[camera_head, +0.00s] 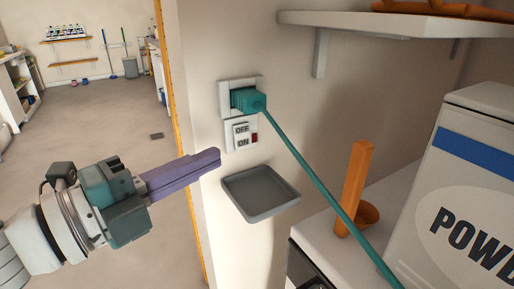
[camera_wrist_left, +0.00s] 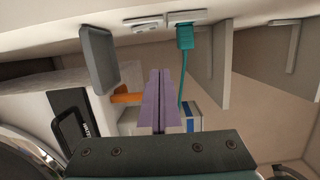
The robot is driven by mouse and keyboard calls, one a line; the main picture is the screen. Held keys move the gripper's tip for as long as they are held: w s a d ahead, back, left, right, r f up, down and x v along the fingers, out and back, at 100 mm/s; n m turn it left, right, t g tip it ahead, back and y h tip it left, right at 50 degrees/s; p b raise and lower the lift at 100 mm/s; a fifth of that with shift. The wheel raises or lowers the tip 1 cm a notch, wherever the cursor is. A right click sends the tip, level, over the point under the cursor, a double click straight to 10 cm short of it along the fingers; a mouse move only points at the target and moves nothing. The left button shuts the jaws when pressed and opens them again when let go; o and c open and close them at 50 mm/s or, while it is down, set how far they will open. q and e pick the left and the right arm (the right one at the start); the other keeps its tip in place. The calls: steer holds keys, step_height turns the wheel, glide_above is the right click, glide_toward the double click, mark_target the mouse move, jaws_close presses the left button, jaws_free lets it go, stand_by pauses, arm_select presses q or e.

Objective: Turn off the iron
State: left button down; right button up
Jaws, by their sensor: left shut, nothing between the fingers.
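A wall switch (camera_head: 241,135) labelled OFF above ON, with a small red part at its lower right, sits below a wall socket. A teal plug (camera_head: 248,100) is in the socket, and its teal cord (camera_head: 318,183) runs down to the right. My left gripper (camera_head: 214,157) has its purple fingers together with nothing between them, to the left of and slightly below the switch. In the left wrist view the shut fingers (camera_wrist_left: 160,85) point toward the wall, with the switch plate (camera_wrist_left: 143,24) beyond them. No iron can be made out. My right gripper is not in view.
A grey tray (camera_head: 261,192) juts from the wall below the switch. An orange object (camera_head: 356,180) and a POWDER box (camera_head: 468,190) stand on a white surface at right. A shelf (camera_head: 400,24) is above. A doorway opens at left.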

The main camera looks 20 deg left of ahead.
arm_select(q)
steer(key=shift+v, duration=1.4)
